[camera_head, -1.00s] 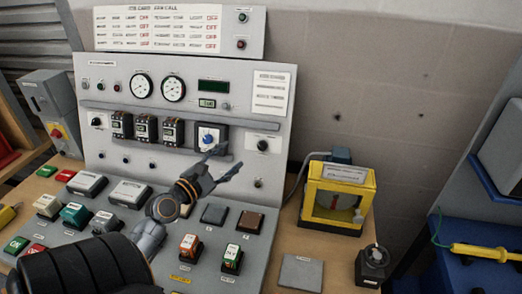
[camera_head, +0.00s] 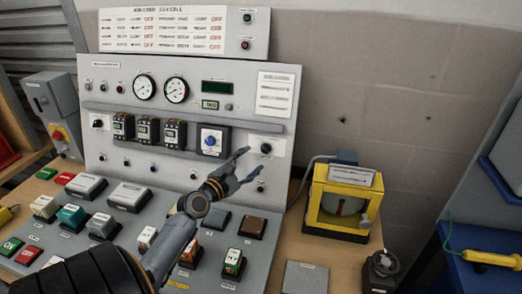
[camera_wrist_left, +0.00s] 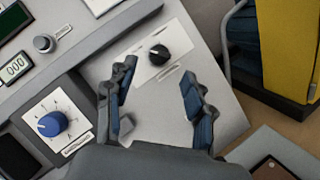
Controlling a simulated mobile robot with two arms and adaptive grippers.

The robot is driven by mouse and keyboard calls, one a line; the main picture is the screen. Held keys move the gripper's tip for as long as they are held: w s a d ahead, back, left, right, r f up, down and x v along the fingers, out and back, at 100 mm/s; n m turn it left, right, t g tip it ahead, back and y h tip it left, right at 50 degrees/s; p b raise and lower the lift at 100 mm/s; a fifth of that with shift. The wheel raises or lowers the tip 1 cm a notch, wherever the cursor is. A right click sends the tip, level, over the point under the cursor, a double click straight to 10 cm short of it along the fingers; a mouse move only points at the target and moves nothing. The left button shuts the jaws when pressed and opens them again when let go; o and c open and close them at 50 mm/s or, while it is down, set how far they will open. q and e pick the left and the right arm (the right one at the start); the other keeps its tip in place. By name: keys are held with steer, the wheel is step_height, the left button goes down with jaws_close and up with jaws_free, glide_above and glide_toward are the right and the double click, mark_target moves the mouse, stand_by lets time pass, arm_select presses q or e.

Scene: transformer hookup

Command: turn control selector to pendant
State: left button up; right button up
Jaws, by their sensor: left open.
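A black rotary knob (camera_head: 266,148) sits on a white label plate at the right of the grey panel. It also shows in the left wrist view (camera_wrist_left: 159,54), just beyond and between my fingertips. A blue rotary knob (camera_head: 211,141) on a white square plate is to its left, and also at the lower left of the left wrist view (camera_wrist_left: 52,124). The label texts are too small to read, so I cannot tell which knob is the control selector. My left gripper (camera_head: 254,161) is open and empty, close to the black knob and apart from it. My right gripper is not in view.
The grey panel (camera_head: 262,101) has gauges, breakers and small knobs. Its sloped desk below holds several buttons and switches. A yellow-framed box (camera_head: 345,205) stands right of the panel on the wooden table. A blue bench with a yellow tool (camera_head: 490,258) is far right.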

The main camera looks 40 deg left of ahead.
mark_target(263, 150)
arm_select(q)
steer(key=w, duration=0.6)
steer(key=shift+a, duration=0.35)
steer(key=shift+s, duration=0.1)
jaws_close()
